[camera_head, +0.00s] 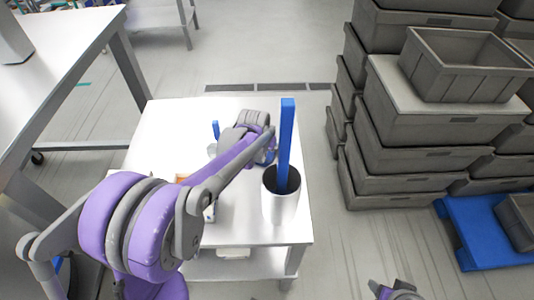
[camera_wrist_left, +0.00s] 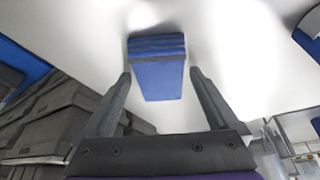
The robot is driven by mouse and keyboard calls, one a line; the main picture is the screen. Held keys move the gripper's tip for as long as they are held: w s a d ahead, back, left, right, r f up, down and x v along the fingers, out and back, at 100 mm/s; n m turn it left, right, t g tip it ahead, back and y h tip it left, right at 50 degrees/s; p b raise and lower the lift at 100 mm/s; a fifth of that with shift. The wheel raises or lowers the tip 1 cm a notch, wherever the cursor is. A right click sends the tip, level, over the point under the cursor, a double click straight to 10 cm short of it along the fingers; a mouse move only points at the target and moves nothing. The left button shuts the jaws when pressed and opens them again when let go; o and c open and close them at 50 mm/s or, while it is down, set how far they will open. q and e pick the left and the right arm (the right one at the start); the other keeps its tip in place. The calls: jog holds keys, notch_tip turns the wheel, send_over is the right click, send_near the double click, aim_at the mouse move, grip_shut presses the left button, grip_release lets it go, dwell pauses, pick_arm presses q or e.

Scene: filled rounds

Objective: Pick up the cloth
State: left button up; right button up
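The cloth (camera_wrist_left: 158,82) is a blue folded stack with layered edges, lying on the white table (camera_wrist_left: 88,40). In the left wrist view it sits between the two fingers of my left gripper (camera_wrist_left: 160,74). The fingers are spread apart, with gaps to the cloth on both sides. In the head view my left wrist is over the table and hides most of what is under it, so I cannot make out the cloth there. A small part of my right arm (camera_head: 396,290) shows at the bottom edge; its fingers cannot be made out.
A white cup (camera_head: 281,205) holding a tall blue bar (camera_head: 286,140) stands on the table close to my left wrist. A small blue-topped item (camera_head: 215,129) is behind my arm. Stacked grey crates (camera_head: 415,145) and a blue pallet (camera_head: 485,233) stand to the right.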

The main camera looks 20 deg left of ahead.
aim_at(266, 153)
pick_arm(q)
jog(key=c, duration=1.2)
notch_tip(266, 153, up, 10)
jog(key=shift+r+p, duration=0.25)
jog(key=shift+p, duration=0.4)
jog(key=shift+c, duration=0.2)
